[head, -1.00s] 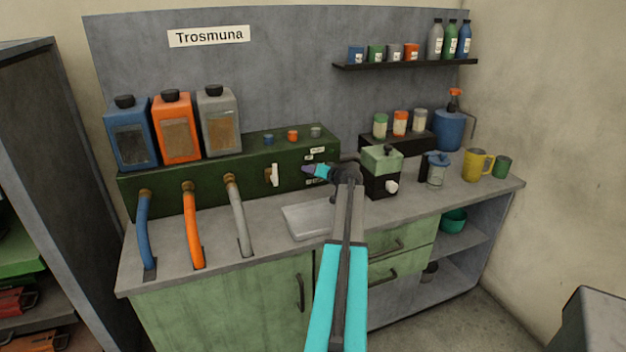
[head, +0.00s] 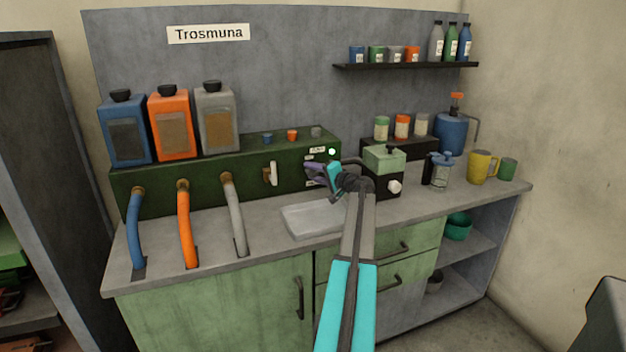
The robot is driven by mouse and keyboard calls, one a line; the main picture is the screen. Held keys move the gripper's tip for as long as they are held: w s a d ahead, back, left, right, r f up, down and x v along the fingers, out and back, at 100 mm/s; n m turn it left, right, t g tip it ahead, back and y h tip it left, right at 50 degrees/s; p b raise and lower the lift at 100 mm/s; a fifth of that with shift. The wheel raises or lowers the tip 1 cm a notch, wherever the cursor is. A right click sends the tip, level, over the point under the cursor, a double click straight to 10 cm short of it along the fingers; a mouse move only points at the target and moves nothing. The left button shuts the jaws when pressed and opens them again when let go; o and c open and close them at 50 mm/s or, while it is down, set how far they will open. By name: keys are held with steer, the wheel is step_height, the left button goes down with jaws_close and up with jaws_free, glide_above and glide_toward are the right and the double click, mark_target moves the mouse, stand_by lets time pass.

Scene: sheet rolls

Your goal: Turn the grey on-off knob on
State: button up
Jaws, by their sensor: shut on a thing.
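The dark green machine (head: 215,180) stands along the back of the counter, with small labels at the right end of its front. My gripper (head: 318,172) is at that right end, against the front between the labels. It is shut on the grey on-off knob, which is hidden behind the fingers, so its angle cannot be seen. A small light (head: 332,151) above the gripper glows pale green.
A white lever (head: 273,173) sits left of my gripper, above a pale tray (head: 318,220). A green-topped grinder (head: 383,172) stands close on the right. Three hoses, blue, orange and grey, run down at the left.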

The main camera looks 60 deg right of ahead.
steer(key=shift+f+m+t+b, duration=0.1)
steer(key=shift+m+t+b, duration=0.3)
steer(key=shift+m+b, duration=0.5)
steer(key=o, duration=1.1)
steer(key=shift+c, duration=0.2)
steer(key=shift+s, duration=0.15)
steer(key=v, duration=1.3)
steer(key=shift+s, duration=0.25)
steer(key=shift+a, duration=0.15)
